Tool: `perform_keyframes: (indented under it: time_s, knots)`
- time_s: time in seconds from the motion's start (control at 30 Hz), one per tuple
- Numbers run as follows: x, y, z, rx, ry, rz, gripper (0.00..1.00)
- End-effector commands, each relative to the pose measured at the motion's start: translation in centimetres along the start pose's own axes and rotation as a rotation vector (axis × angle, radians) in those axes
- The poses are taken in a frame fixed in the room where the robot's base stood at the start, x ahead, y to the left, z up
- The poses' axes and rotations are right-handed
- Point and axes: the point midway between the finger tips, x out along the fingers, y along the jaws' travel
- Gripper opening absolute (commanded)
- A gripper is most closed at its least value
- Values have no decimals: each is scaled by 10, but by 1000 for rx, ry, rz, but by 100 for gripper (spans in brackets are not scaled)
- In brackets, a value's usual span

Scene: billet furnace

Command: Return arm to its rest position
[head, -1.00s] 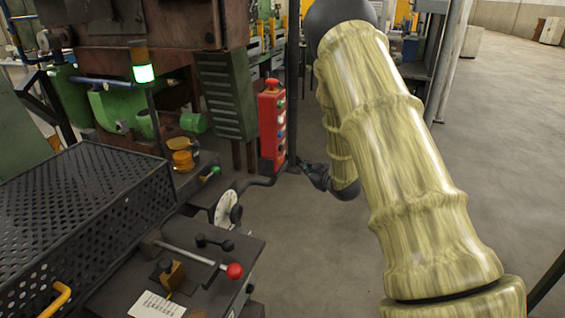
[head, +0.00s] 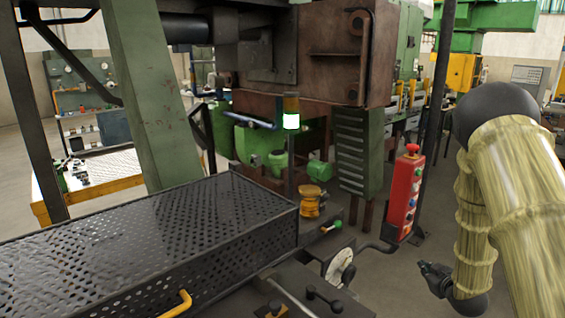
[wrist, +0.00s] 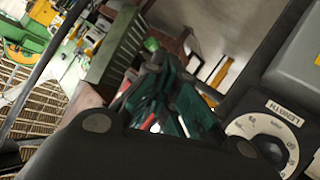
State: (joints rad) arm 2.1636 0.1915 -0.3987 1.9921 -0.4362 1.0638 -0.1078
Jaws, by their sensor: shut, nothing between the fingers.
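My arm, in a yellowish sleeve, is at the right of the head view, bent so that its lower part hangs down. My gripper (head: 428,272) is at the end of it, dark and small, pointing left. It is below and to the right of the red button box (head: 405,192) and apart from it. In the wrist view my gripper (wrist: 168,95) shows its fingers together, with nothing held between them. A white dial (wrist: 265,140) labelled LENGTH is at the right of that view.
A black perforated guard (head: 150,250) fills the lower left. A control desk with a round dial (head: 341,268) stands left of my gripper. Open floor lies around my gripper.

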Motion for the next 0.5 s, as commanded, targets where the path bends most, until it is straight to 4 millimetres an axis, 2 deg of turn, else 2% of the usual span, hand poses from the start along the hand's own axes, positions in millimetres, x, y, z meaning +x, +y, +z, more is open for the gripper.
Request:
perform_keyframes:
  time_s: [0.03, 0.27, 0.37, 0.5]
  knots:
    - [-4, -24, 22, 24, -49, -18, 0]
    - [-38, -121, 108, 129, -267, -81, 0]
    - [-60, -162, 143, 168, -365, -107, 0]
    - [-100, -216, 189, 219, -506, -141, 0]
